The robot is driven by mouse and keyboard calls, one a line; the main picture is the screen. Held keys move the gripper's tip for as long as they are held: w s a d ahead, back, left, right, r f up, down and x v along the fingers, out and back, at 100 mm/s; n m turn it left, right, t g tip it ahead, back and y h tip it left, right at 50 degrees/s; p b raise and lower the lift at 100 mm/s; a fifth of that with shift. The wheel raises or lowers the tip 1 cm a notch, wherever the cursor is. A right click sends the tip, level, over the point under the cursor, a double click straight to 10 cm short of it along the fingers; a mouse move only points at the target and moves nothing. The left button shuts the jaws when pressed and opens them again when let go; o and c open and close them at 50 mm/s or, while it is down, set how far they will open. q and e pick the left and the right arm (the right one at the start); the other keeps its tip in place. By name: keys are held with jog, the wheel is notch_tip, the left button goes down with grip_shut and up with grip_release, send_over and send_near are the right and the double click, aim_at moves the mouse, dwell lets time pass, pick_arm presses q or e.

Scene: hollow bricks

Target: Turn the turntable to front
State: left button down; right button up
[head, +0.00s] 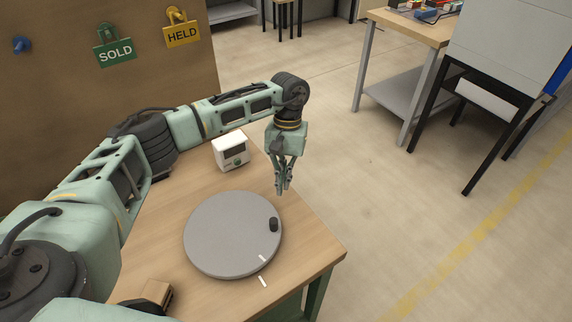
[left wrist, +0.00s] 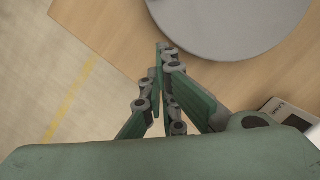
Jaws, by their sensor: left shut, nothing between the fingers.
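The grey round turntable (head: 225,235) lies on the wooden table. A black knob (head: 274,224) stands near its right rim. A white mark (head: 263,258) is on the disc at its lower right edge, and another white mark (head: 263,281) is on the table just outside, close to lined up with it. My left gripper (head: 284,190) points down beyond the disc's upper right edge, shut and empty, apart from the knob. In the left wrist view the shut fingers (left wrist: 160,48) show below the turntable (left wrist: 225,22); the knob is out of that frame. My right gripper is not in view.
A small white device (head: 230,150) stands on the table (head: 310,245) behind the turntable. A brown block (head: 157,292) lies at the near left. A board with SOLD (head: 115,52) and HELD (head: 182,33) tags rises at the left. Open floor lies to the right.

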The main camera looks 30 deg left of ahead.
pick_arm(q)
jog(key=x, duration=0.1)
jog(key=p+x, duration=0.1)
jog(key=x, duration=0.1)
jog(key=shift+s+f, duration=0.25)
jog(key=shift+s, duration=0.05)
jog(key=s+p, duration=0.2)
jog(key=p, duration=0.1)
jog(key=shift+s+d+f, duration=0.1)
jog(key=shift+s+d, duration=0.3)
jog(key=shift+s+d+f, duration=0.15)
jog(key=shift+s, duration=0.35)
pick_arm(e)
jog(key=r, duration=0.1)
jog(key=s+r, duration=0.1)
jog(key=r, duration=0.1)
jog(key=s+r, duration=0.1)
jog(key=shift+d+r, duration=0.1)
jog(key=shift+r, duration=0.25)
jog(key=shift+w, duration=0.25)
